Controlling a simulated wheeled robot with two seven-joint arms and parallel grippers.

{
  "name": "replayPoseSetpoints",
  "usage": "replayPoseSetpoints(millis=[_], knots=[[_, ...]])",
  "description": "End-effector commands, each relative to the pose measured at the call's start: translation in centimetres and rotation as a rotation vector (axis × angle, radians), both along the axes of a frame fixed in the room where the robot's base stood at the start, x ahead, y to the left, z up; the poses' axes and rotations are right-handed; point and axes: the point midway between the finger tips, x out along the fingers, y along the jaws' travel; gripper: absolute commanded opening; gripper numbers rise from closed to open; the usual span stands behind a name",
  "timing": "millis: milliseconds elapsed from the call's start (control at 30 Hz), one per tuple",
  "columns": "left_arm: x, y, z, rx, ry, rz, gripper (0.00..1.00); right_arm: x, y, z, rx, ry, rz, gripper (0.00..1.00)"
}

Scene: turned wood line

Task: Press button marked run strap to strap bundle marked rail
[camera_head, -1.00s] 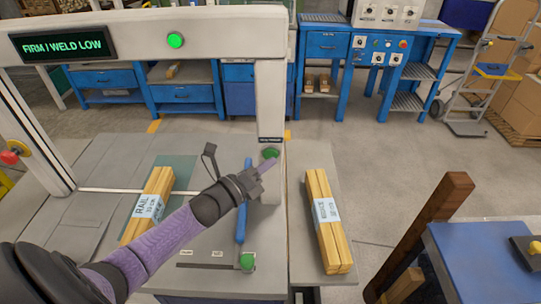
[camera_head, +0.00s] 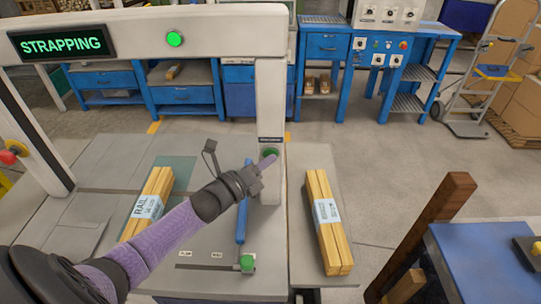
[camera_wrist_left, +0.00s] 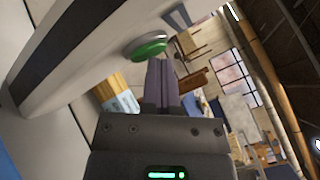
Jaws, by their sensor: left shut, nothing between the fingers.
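The bundle marked RAIL (camera_head: 162,187) lies on the strapping machine's table under the arch, with a white label around it. The green button (camera_head: 270,153) sits on the arch's right post; it also shows in the left wrist view (camera_wrist_left: 150,49). My left gripper (camera_head: 272,161) is shut and empty, its fingertips at the button. I cannot tell whether they touch it. The display (camera_head: 62,44) on the arch reads STRAPPING. The lettering by the button is too small to read. My right gripper is not in view.
A second labelled bundle (camera_head: 326,215) lies on the side table right of the post. A blue-handled lever (camera_head: 241,215) stands on the machine table in front of the post. A blue table (camera_head: 480,262) with a wooden post beside it is at the lower right.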

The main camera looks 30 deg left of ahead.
Motion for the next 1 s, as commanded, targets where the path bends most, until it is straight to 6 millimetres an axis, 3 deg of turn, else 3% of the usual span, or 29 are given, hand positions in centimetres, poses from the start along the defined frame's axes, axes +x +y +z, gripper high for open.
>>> replayPoseSetpoints(millis=[1000], knots=[[-1.5,-0.9,0.1,-0.002,0.000,0.000,0.00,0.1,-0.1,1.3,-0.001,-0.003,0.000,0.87]])
